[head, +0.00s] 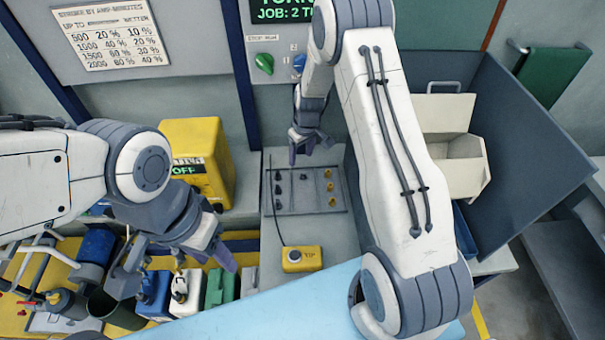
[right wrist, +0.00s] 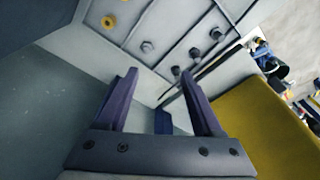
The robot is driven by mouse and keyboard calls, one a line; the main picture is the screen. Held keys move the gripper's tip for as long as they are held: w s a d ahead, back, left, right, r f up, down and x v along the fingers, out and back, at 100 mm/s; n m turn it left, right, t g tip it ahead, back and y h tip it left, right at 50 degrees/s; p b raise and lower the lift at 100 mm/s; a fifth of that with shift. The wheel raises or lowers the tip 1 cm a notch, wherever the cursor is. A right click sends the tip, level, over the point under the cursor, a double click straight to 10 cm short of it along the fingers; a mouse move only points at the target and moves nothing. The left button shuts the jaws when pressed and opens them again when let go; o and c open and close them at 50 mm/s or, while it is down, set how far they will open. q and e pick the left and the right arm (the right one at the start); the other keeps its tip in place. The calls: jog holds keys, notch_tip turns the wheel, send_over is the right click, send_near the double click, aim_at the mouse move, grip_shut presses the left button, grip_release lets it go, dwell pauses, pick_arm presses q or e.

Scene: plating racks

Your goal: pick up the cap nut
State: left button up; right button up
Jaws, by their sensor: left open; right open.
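Small parts sit on a grey tray (head: 305,207) in the middle of the head view. Brass-coloured parts (head: 330,187) stand in its right column, and darker grey parts stand further left. In the right wrist view a brass part (right wrist: 108,22) and several grey parts (right wrist: 147,46) show beyond the fingers. I cannot tell for certain which is the cap nut. My right gripper (head: 309,150) is open and empty above the tray's back edge; its two fingers (right wrist: 162,95) are wide apart in the wrist view. My left gripper (head: 222,236) is open and empty, left of the tray.
A yellow box (head: 197,143) stands left of the tray, and a small yellow control box (head: 301,259) lies in front. Several bottles and containers (head: 186,292) crowd the front left. A cream bin (head: 462,160) and a grey panel (head: 520,130) are at the right.

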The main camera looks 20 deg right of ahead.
notch_tip(320, 180, down, 3)
jog(key=d, duration=0.2)
jog(key=p, duration=0.2)
send_over(303, 174)
jog(key=s, duration=0.2)
notch_tip(303, 174, down, 4)
jog(key=shift+w+d, duration=0.15)
jog(key=shift+w+f+p, duration=0.25)
jog(key=shift+f+p, duration=0.1)
jog(key=shift+f, duration=0.4)
jog(key=shift+w+f+p, duration=0.25)
jog(key=shift+f+p, duration=0.05)
jog(key=shift+f, duration=0.45)
jog(key=shift+w+f+p, duration=0.25)
jog(key=shift+f+p, duration=0.1)
jog(key=shift+f, duration=0.85)
grip_shut()
